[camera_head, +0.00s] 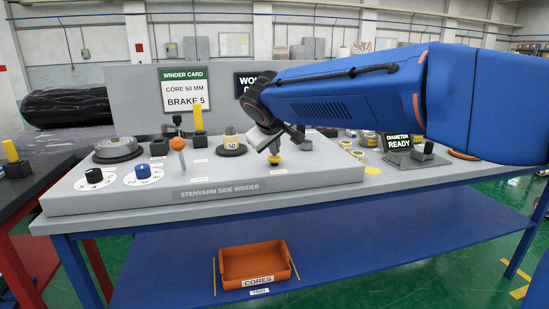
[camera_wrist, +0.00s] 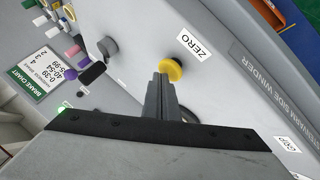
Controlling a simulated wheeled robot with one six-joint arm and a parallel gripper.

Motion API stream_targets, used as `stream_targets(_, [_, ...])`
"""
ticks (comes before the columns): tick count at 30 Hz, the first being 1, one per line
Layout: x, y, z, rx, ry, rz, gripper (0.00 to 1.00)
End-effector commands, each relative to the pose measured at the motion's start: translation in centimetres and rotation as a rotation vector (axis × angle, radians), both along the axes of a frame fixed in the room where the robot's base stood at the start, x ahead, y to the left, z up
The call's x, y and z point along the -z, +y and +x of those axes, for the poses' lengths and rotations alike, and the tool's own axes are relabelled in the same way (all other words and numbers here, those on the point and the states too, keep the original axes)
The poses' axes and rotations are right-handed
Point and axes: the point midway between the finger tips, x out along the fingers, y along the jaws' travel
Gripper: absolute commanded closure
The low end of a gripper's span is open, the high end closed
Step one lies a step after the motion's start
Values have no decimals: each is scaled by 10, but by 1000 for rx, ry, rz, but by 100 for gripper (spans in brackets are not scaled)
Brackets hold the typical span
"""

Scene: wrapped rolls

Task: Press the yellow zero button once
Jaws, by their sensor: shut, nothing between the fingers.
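The yellow zero button (camera_head: 275,160) sits on the grey sloped panel of the winder, below my gripper. In the wrist view the yellow button (camera_wrist: 172,69) shows as a round cap beside the white ZERO label (camera_wrist: 196,45). My gripper (camera_head: 272,150) is shut and empty, pointing down at the button. In the wrist view its closed fingertips (camera_wrist: 164,78) overlap the lower left edge of the yellow cap. I cannot tell whether they touch it or how far the button is pressed in.
Left of the button stand a core marked 50 (camera_head: 231,143), an orange ball lever (camera_head: 178,144), a blue knob (camera_head: 143,171) and a black knob (camera_head: 94,176). A DIAMETER READY display (camera_head: 398,142) and tape rolls are to the right. An orange CORES bin (camera_head: 256,264) is on the lower shelf.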

Motion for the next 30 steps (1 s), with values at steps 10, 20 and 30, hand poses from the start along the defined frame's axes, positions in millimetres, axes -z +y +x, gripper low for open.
stream_targets(10, [4, 0, 0, 0, 0, 0, 100])
stream_targets(20, [7, 0, 0, -1, 1, -1, 100])
stream_targets(30, [11, 0, 0, -1, 1, -1, 100])
